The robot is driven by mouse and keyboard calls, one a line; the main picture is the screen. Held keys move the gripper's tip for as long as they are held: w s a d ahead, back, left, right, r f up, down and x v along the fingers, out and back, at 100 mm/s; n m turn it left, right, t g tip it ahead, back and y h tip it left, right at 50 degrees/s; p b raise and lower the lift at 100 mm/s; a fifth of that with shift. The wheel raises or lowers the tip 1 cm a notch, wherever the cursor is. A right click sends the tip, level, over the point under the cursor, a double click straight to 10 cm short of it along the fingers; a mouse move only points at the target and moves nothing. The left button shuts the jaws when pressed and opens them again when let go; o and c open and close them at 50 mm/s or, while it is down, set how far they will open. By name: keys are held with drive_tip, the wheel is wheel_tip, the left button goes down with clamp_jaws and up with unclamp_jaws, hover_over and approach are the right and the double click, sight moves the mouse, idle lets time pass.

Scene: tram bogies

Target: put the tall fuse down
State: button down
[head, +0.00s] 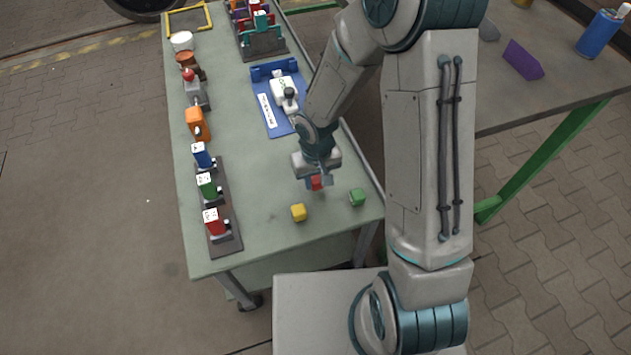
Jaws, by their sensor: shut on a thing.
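My gripper (317,179) points down over the near part of the green-grey table (270,235). It is shut on a small red block (316,184), which I take to be the tall fuse. Its upper part is hidden between the fingers, so I cannot judge its full height. The red block is close above the table top; I cannot tell whether it touches.
A dark strip with blue (202,155), green (207,185) and red (213,221) units runs along the left edge. An orange unit (197,124) stands beyond it. A blue tray (262,75) with a white device (283,89) lies behind my gripper. The table between strip and blocks is clear.

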sight(317, 179)
drive_tip(key=shift+f, duration=0.5)
drive_tip(key=shift+f, duration=0.2)
drive_tip(key=c, duration=1.1)
unclamp_jaws()
drive_tip(key=shift+o, duration=0.2)
drive_tip(key=shift+r, duration=0.1)
wheel_tip(317, 179, up, 12)
drive_tip(key=p, duration=0.4)
drive_tip(key=s+d+r+m+t, duration=0.1)
drive_tip(key=s+d+r, duration=0.5)
drive_tip(key=r, duration=0.2)
drive_tip(key=s+d+r+m, duration=0.2)
drive_tip(key=s+d+r, duration=0.4)
drive_tip(key=r, duration=0.1)
drive_tip(key=shift+r+t, duration=0.35)
drive_tip(key=shift+t, duration=0.05)
